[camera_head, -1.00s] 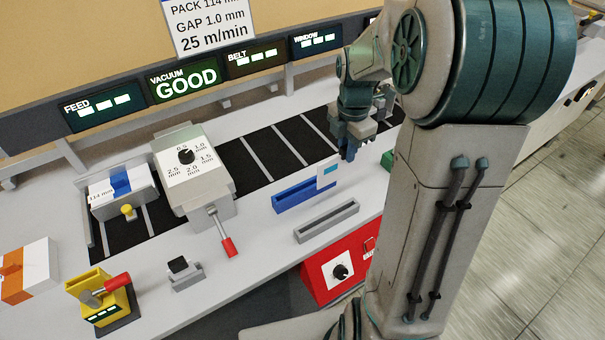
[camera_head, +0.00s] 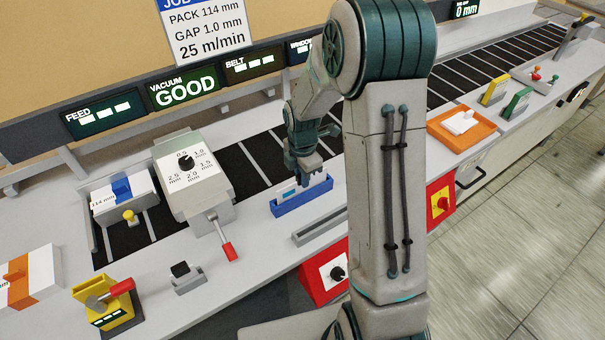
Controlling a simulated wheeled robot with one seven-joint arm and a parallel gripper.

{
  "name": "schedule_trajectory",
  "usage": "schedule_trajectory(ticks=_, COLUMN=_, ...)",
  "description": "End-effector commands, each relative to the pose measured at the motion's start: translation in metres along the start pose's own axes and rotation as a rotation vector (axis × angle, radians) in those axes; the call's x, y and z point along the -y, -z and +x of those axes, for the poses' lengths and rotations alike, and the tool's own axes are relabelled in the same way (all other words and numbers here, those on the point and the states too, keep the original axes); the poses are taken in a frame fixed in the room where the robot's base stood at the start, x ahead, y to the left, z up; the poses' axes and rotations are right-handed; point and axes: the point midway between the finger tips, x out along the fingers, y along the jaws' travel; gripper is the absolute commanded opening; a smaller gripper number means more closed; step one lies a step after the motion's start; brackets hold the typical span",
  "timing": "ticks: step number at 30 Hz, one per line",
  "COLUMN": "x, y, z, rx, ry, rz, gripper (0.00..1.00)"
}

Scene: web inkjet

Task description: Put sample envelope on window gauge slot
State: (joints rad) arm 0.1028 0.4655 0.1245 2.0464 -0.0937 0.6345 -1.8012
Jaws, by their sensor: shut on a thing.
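My gripper (camera_head: 305,172) is shut on the sample envelope (camera_head: 316,185), a thin white card with a blue patch at its left part. The envelope stands upright, its lower edge at or inside a long blue slotted holder (camera_head: 303,207) on the grey bench. I cannot tell whether it touches the bottom. A similar grey slotted holder (camera_head: 322,226) lies just in front of the blue one. No label shows on either holder, so I cannot tell which is the window gauge slot. My arm covers the bench to the right of both.
A grey dial unit (camera_head: 186,170) with a red-handled lever (camera_head: 228,250) stands left of the blue holder. The dark belt (camera_head: 265,157) runs behind. A red switch box (camera_head: 325,275) is below the front edge. An orange tray (camera_head: 447,132) is at the right.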

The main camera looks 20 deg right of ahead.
Motion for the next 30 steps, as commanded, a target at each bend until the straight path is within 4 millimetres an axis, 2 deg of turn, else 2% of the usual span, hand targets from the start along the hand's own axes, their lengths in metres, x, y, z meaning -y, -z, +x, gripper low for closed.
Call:
schedule_trajectory(ticks=9, x=0.000, y=0.000, z=0.005, rx=0.000, ry=0.000, rz=0.000, gripper=0.00)
schedule_trajectory(ticks=10, x=0.000, y=0.000, z=0.003, rx=0.000, ry=0.000, rz=0.000, gripper=0.24)
schedule_trajectory(ticks=12, x=0.000, y=0.000, z=0.003, rx=0.000, ry=0.000, rz=0.000, gripper=0.38)
schedule_trajectory(ticks=23, x=0.000, y=0.000, z=-0.003, rx=0.000, ry=-0.001, rz=0.000, gripper=0.38)
schedule_trajectory(ticks=26, x=-0.001, y=-0.001, z=-0.013, rx=0.002, ry=-0.005, rz=0.001, gripper=0.38)
schedule_trajectory(ticks=30, x=-0.001, y=-0.001, z=-0.042, rx=0.002, ry=-0.007, rz=0.002, gripper=0.38)
